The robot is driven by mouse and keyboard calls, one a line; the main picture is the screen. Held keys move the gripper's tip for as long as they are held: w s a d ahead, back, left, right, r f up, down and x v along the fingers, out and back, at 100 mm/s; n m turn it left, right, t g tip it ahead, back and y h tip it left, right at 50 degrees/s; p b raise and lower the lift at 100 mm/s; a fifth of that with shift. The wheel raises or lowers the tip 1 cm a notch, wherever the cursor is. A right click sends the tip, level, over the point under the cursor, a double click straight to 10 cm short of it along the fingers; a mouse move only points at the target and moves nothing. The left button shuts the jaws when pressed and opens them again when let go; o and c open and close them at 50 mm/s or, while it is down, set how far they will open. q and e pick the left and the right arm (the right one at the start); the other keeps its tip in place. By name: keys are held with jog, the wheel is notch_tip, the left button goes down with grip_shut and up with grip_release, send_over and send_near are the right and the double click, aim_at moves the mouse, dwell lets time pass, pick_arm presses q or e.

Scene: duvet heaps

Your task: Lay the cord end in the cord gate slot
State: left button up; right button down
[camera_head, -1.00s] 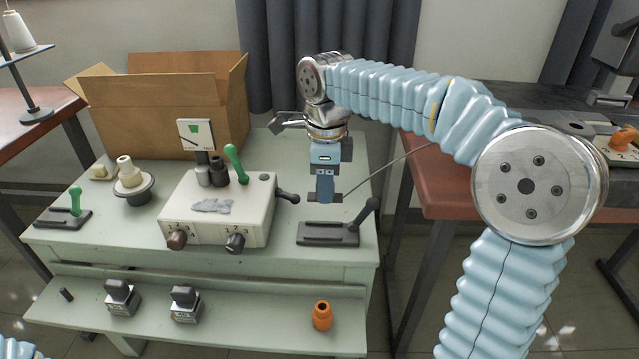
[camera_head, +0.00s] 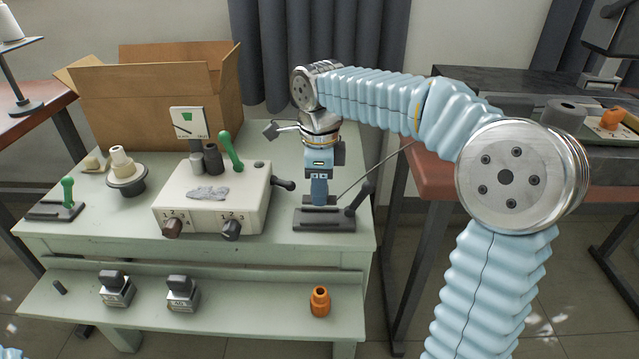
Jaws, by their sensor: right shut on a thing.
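My right gripper (camera_head: 319,199) points straight down and is shut on the end of a thin dark cord (camera_head: 372,169). The cord rises from the fingers to the right and passes behind my right arm. The cord gate (camera_head: 312,222) is a dark grey base with a black lever at its right end, near the table's right edge. The lever tilts up and to the right. The fingertips are right at the gate's top behind its front edge; I cannot tell whether the cord end is inside the slot. My left gripper is out of view.
A cream control box (camera_head: 200,208) with knobs and a green lever stands left of the gate. A cardboard box (camera_head: 160,100) stands behind. A white spool (camera_head: 122,165) and a small green-handled gate (camera_head: 57,208) are further left. The lower shelf holds an orange fitting (camera_head: 319,302).

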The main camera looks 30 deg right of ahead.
jog(key=shift+f+b, duration=0.6)
jog(key=shift+f, duration=0.7)
jog(key=shift+r+p, duration=0.1)
jog(key=shift+p, duration=0.4)
dwell(0.5)
jog(key=shift+f+b, duration=0.7)
jog(key=shift+f, duration=0.3)
jog(key=c, duration=0.8)
grip_release()
notch_tip(320, 180, up, 13)
jog(key=p, duration=0.3)
jog(key=shift+r, duration=0.45)
